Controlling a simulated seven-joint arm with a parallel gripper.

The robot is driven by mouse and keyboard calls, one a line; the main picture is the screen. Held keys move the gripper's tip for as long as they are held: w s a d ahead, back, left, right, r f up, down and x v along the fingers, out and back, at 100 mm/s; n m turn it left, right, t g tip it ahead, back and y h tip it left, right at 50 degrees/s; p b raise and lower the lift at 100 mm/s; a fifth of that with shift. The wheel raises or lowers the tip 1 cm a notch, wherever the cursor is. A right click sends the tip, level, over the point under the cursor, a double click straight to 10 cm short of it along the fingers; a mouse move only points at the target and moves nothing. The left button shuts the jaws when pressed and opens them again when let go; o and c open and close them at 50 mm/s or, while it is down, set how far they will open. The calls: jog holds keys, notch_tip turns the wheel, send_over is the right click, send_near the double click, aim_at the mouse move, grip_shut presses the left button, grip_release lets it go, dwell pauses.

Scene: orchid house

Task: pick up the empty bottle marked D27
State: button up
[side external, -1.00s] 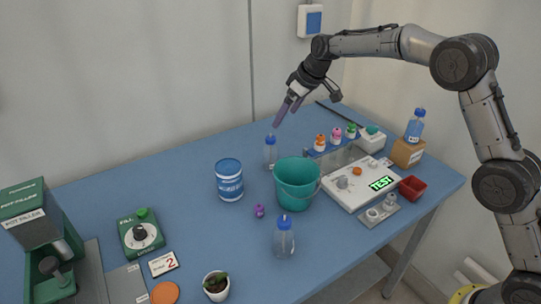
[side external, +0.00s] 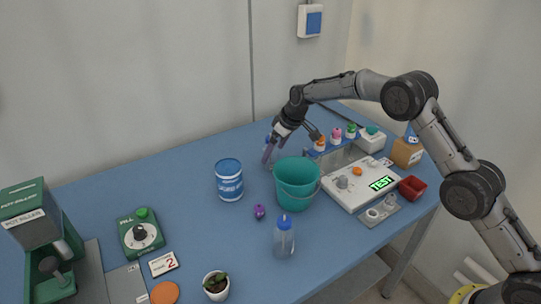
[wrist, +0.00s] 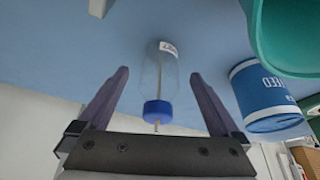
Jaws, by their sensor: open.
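A clear bottle with a blue cap stands at the back of the blue table, behind the teal bucket. In the wrist view this bottle (wrist: 160,70) looks empty, with a thin tube inside and a white label too small to read. My gripper (side external: 269,155) is open at that bottle and mostly hides it in the side view. In the wrist view the bottle shows between the two fingers of my gripper (wrist: 158,78); contact cannot be told. A second clear, blue-capped bottle (side external: 284,241) stands near the front edge; its marking is not readable.
The teal bucket (side external: 296,188) and a blue-and-white tub (side external: 229,181) stand close to my gripper. A white tester (side external: 361,184) reads TEST. A blue rack (side external: 335,147) holds small coloured items. A wooden block (side external: 407,152) and red tray (side external: 412,188) are at right. The back left table is clear.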

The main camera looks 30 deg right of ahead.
aim_at(271, 157)
jog(key=x, duration=0.4)
jog(key=c, duration=1.4)
